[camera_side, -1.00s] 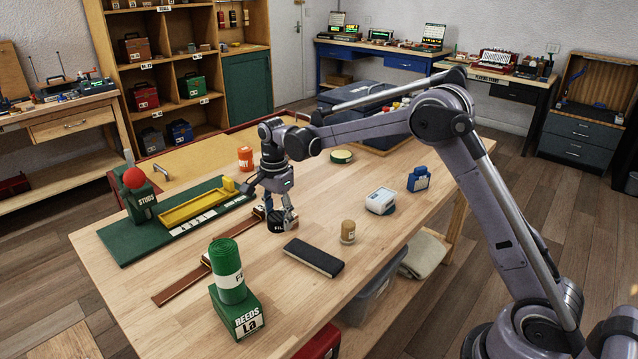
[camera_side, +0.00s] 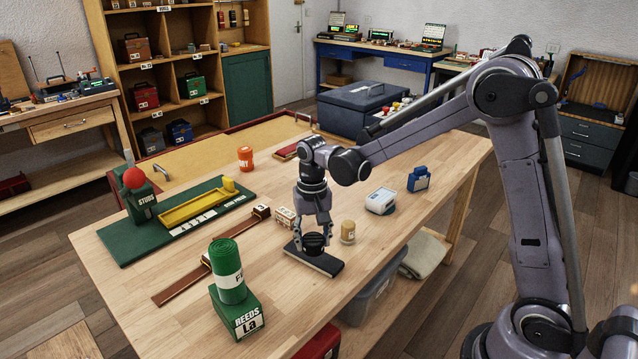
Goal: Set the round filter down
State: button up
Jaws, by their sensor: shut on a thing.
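My gripper (camera_side: 314,236) points down near the middle of the wooden table. It is shut on the round filter (camera_side: 314,244), a short black cylinder, and the fingers cover part of its sides. The filter is upright over the flat dark slab (camera_side: 327,265), whose middle is partly hidden behind it. I cannot tell whether the filter touches the slab or is just above it.
A small tan jar (camera_side: 348,232) stands close to the right of my gripper. A small lettered block (camera_side: 284,217) and a brown strip (camera_side: 184,285) lie to the left. A green roll (camera_side: 228,272) stands on a green box (camera_side: 237,312) at front left. The table's front right is bare.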

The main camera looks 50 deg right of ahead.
jog(key=s+n, duration=0.2)
jog(key=s+a+f+n, duration=0.1)
jog(key=s+n, duration=0.1)
jog(key=s+f+n, duration=0.1)
jog(key=s+n, duration=0.1)
jog(key=s, duration=0.1)
jog(key=shift+a+f+n, duration=0.1)
jog(key=shift+a+n, duration=0.2)
jog(key=shift+n, duration=0.1)
jog(key=shift+w+d+m, duration=0.1)
jog(key=shift+w+m, duration=0.3)
jog(key=shift+w, duration=0.15)
jog(key=w+r+m, duration=0.1)
jog(key=w+m, duration=0.1)
jog(key=w+d+r+m, duration=0.1)
jog(key=w+m, duration=0.2)
jog(key=w+d+r+m, duration=0.1)
jog(key=w+m, duration=0.1)
jog(key=w, duration=0.1)
jog(key=shift+m, duration=0.3)
jog(key=w+d+r+m, duration=0.2)
jog(key=w+r+m, duration=0.1)
jog(key=w+m, duration=0.4)
jog(key=shift+d+m, duration=0.35)
jog(key=shift+m, duration=0.75)
jog(key=shift+w, duration=0.1)
